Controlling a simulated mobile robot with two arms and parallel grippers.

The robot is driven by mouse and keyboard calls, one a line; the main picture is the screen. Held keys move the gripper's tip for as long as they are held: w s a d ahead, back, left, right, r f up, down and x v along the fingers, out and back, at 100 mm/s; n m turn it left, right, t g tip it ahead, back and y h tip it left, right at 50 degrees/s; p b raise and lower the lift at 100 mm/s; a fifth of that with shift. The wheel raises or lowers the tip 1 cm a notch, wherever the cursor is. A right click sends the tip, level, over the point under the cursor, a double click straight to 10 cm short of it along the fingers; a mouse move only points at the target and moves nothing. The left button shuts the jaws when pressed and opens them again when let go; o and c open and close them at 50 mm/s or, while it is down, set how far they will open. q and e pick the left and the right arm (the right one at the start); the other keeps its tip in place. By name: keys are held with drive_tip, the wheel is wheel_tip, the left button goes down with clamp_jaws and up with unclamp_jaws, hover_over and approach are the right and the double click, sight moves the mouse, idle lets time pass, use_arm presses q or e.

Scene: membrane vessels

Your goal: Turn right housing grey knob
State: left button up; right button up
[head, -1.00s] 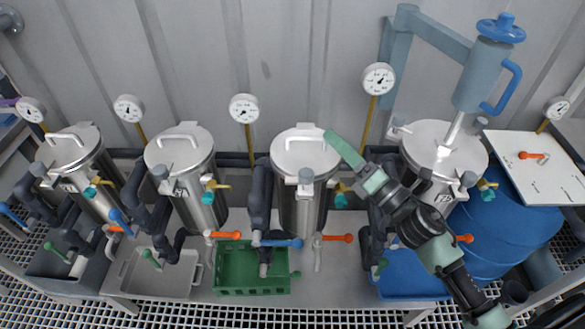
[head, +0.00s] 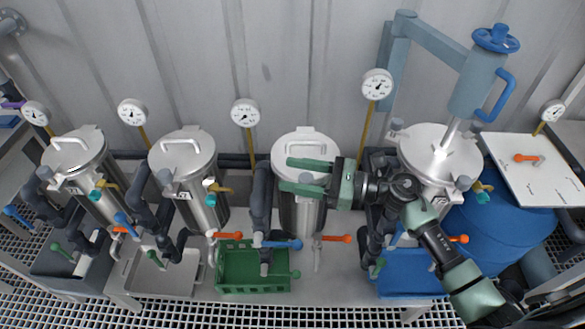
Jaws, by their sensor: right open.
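Several steel housings stand in a row, each with a lid handle and grey knobs. The rightmost housing (head: 437,150) has a grey knob (head: 463,183) at its front right and another (head: 397,124) at its back left. The housing left of it (head: 303,147) has a grey knob (head: 306,178) at its front rim. My right gripper (head: 287,175) is open, its green fingers pointing left across the front of that housing's lid. This knob shows between the fingers, partly covered; I cannot tell whether they touch it. My left gripper is not in view.
Pressure gauges (head: 377,85) on yellow stems stand behind the housings. Orange (head: 337,238) and blue (head: 282,244) valve levers, dark pipes and a green crate (head: 252,284) lie in front. A blue pump (head: 478,85) and blue drum (head: 510,232) are at right.

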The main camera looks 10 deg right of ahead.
drive_tip(key=shift+w+a, duration=0.15)
drive_tip(key=shift+a, duration=0.15)
clamp_jaws()
